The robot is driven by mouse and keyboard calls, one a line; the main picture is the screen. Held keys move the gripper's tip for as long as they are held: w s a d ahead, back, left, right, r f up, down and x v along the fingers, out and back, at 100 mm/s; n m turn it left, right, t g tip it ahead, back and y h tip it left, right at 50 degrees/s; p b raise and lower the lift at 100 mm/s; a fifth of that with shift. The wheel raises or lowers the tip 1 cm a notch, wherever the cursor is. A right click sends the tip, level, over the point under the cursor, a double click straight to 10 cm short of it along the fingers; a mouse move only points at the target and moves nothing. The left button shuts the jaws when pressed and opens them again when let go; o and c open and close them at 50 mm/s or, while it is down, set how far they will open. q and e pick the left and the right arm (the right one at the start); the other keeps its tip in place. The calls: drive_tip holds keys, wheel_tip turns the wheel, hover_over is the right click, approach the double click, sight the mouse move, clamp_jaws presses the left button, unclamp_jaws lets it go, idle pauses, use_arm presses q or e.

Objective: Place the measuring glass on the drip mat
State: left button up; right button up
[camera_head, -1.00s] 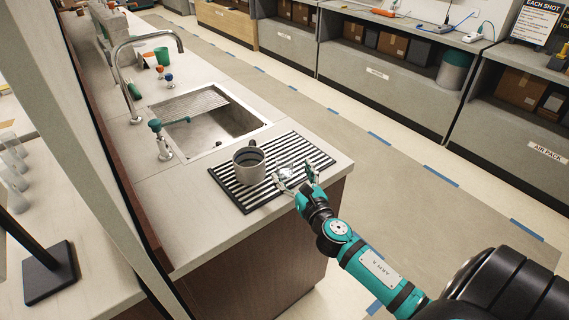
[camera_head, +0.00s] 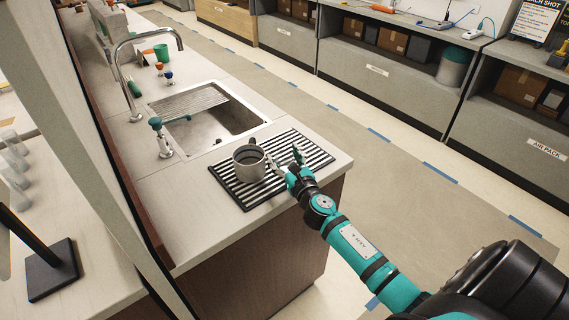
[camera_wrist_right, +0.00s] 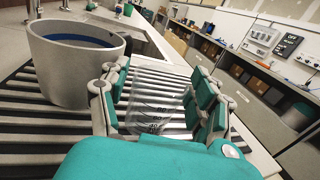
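The measuring glass (camera_wrist_right: 158,105) is clear with dark markings. In the right wrist view it is between the fingers of my right gripper (camera_wrist_right: 160,95), over the striped drip mat (camera_wrist_right: 45,118); whether its base touches the mat is hard to tell. The fingers stand apart, with a gap beside the glass. In the head view my right gripper (camera_head: 286,162) is at the right part of the drip mat (camera_head: 312,153), where the glass barely shows. My left gripper is not in view.
A sink (camera_head: 222,127) with a tap lies behind the mat. The counter's right edge is close.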

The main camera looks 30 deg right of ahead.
drive_tip(key=c, duration=0.9)
drive_tip(key=shift+r, duration=0.15)
